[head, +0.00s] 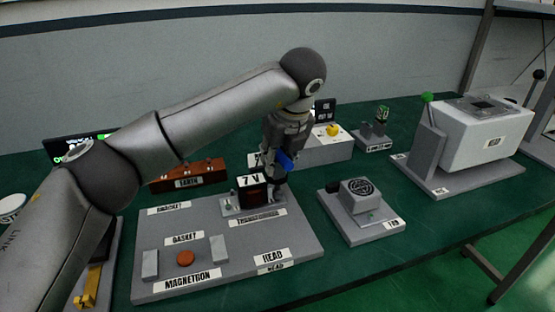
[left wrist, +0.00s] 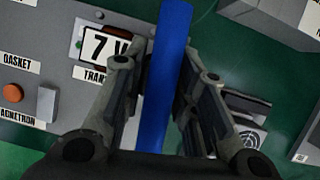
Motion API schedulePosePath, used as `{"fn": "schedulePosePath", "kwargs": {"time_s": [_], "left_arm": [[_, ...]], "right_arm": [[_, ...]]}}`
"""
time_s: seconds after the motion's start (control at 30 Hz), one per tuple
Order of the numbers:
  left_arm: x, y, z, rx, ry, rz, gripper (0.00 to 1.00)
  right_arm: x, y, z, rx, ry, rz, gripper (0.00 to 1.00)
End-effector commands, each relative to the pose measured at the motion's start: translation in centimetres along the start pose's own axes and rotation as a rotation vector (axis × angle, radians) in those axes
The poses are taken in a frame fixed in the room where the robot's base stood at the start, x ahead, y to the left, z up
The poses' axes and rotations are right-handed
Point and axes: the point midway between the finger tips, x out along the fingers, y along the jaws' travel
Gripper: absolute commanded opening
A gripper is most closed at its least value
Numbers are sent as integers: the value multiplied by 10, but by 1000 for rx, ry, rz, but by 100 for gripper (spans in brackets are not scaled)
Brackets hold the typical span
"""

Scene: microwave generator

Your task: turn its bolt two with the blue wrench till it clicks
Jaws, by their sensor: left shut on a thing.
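My left gripper (head: 277,186) points down over the right side of the transformer block, which carries a "7 V" label (head: 251,181). It is shut on the blue wrench (head: 286,160). The "7 V" label (left wrist: 106,45) is just left of the fingers there. The wrench's working end is hidden, and I cannot tell whether it touches a bolt. No bolt is clearly marked as two. My right gripper is in neither view.
The grey board (head: 220,270) holds an orange button-like disc (head: 185,258) and small grey blocks. A grey fan unit (head: 358,200) stands close on the right. A brown earth bar (head: 188,175) lies behind. A large white box (head: 485,137) stands far right. Green table between is clear.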

Motion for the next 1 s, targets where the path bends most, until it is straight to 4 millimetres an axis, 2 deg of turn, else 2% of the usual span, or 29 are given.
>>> {"fn": "schedulePosePath", "kwargs": {"time_s": [0.1, 0.67, 1.0], "left_arm": [[2, 0, 0, 78, -2, -35, 0], [0, 0, 0, 246, -3, -106, 0], [-1, -1, 0, 270, -3, -116, 0]], "right_arm": [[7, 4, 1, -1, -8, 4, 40], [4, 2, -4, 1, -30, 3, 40], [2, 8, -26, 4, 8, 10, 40]]}}
